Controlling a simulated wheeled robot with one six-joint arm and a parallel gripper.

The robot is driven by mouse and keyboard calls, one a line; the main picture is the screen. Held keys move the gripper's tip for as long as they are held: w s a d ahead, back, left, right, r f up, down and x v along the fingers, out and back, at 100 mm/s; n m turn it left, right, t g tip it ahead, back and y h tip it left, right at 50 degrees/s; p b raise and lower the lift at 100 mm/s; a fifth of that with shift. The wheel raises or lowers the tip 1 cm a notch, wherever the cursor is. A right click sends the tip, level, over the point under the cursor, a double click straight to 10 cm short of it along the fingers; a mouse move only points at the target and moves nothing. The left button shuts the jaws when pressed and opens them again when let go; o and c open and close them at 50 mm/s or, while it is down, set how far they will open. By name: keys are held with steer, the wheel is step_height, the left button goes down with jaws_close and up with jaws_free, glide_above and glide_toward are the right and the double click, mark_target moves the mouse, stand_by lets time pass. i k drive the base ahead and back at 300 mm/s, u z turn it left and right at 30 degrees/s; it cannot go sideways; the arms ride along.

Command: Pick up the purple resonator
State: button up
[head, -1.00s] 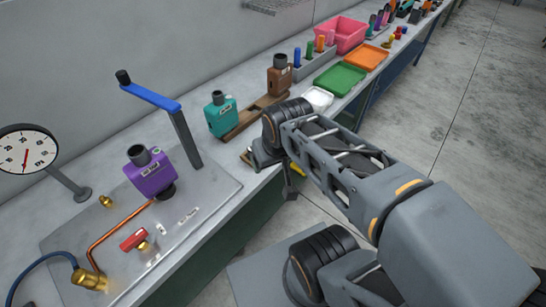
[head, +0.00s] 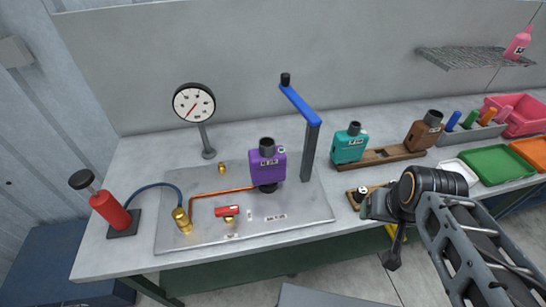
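The purple resonator (head: 265,164) stands upright on a dark mount on the grey metal plate (head: 190,238). It is a boxy purple body with a dark pipe stub on top and a small label on its front. A blue lever arm (head: 300,104) on a grey post rises just to its right, with its far end up and left of the post top. My gripper (head: 385,222) is at the bench's front edge, well to the right of the resonator and apart from it. Its fingers are small and partly hidden, so their opening is unclear.
A dial gauge (head: 194,103), copper pipe (head: 222,191), red-handled valve (head: 228,211) and red pump (head: 108,210) are left of the resonator. Teal (head: 349,145) and brown (head: 424,131) resonators stand on a wooden rack (head: 382,156) to the right. Green (head: 497,164) and orange trays lie farther right.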

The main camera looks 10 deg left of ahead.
mark_target(268, 163)
steer(key=z, duration=0.1)
steer(key=k, duration=0.45)
steer(key=u, duration=1.15)
steer(key=i, duration=0.65)
steer(key=u, duration=0.15)
